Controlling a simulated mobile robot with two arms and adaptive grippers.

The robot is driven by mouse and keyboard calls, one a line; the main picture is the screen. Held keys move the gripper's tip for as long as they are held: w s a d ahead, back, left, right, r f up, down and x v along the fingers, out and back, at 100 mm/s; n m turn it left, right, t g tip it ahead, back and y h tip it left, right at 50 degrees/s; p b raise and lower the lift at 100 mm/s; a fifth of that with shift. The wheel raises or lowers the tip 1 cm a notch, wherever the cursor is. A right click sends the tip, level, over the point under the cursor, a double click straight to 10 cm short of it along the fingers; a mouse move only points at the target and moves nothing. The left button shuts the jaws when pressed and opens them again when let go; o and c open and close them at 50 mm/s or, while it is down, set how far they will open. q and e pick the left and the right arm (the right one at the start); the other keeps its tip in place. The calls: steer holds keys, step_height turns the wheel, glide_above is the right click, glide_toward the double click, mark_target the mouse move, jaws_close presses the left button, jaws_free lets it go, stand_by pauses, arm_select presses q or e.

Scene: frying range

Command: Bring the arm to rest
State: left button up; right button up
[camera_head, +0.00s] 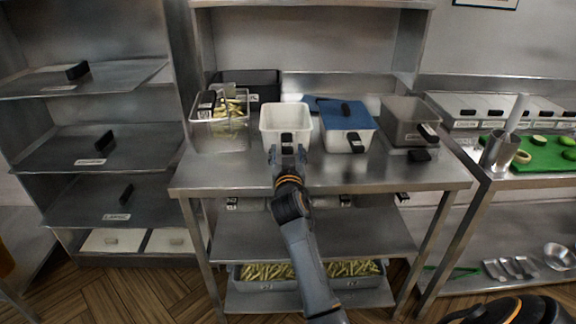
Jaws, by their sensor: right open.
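My right gripper (287,153) is open, its two fingers spread at the front of a white container (285,114) on the steel table (385,175). A black handle (287,139) on the container's front shows just beyond the fingertips. I cannot tell whether the fingers touch it; nothing shows held between them. My right arm reaches up from the bottom middle over the table's front edge. My left gripper is not in view.
A blue-lidded container (345,122) and a steel container (405,122) stand to the right. Shelves (95,145) are at left. A green board (545,155) lies at right.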

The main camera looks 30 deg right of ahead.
steer(key=v, duration=0.8)
steer(key=s+a+f+n+g+y, duration=0.2)
steer(key=s+a+f, duration=0.1)
steer(key=s+f, duration=0.35)
steer(key=s+a+f+n+g+y, duration=0.1)
steer(key=s+a+f+g+y, duration=0.15)
steer(key=s+f, duration=0.35)
steer(key=s+a+f+n+g+y, duration=0.3)
steer(key=s+a+f+g, duration=0.15)
steer(key=s, duration=0.55)
steer(key=s+a+f+n+g+y, duration=0.25)
steer(key=s+a+f, duration=0.35)
steer(key=s, duration=0.5)
step_height(320, 180, down, 24)
steer(key=g+p, duration=0.1)
steer(key=g, duration=0.1)
steer(key=s+d+f+p, duration=0.1)
steer(key=s+d+f, duration=0.2)
steer(key=s+f, duration=1.2)
steer(key=s+g, duration=0.1)
steer(key=s, duration=0.1)
steer(key=shift+s+f, duration=0.35)
steer(key=shift+f, duration=0.05)
